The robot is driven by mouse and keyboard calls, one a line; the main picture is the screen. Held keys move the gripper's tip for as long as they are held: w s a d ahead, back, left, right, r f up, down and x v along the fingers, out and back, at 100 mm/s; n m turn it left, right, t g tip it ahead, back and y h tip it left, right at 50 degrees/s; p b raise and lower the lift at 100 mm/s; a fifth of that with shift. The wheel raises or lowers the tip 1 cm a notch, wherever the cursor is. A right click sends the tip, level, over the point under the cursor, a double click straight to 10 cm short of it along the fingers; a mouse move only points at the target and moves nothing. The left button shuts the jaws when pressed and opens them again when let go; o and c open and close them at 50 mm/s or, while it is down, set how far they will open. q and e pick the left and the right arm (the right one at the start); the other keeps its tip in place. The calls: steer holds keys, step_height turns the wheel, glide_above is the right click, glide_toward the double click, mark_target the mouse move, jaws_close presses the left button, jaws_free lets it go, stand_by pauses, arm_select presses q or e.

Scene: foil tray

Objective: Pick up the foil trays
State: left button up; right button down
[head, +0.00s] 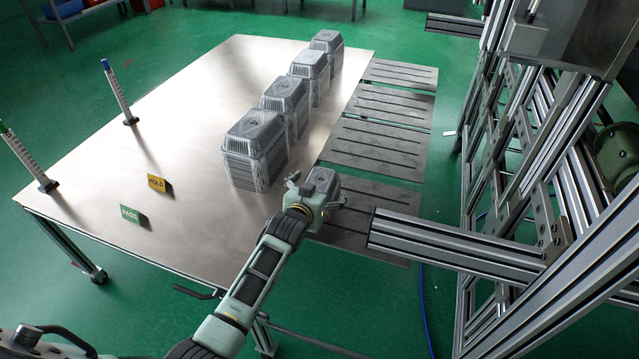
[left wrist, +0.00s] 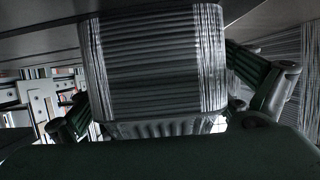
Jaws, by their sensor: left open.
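Several stacks of silver foil trays stand in a row along the right side of the table; the nearest is the front stack (head: 254,150). Behind it are the second stack (head: 285,101), the third stack (head: 311,72) and the far stack (head: 327,48). My left gripper (head: 311,193) is at the table's right edge, in front of the front stack. A separate bundle of foil trays (head: 323,181) is at its fingers. In the left wrist view this ribbed bundle (left wrist: 152,65) fills the space between the open fingers; firm contact cannot be told. My right gripper is out of view.
The pale table (head: 195,90) is clear in its middle. A yellow HOLD sign (head: 157,183), a green PASS sign (head: 131,214) and two upright posts stand at left. Dark slotted plates (head: 375,145) line the right edge. An aluminium frame (head: 455,240) rises close to the gripper's right.

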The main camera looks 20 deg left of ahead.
arm_select(q)
steer(key=shift+c, duration=0.4)
steer(key=c, duration=1.3)
steer(key=shift+r, duration=0.1)
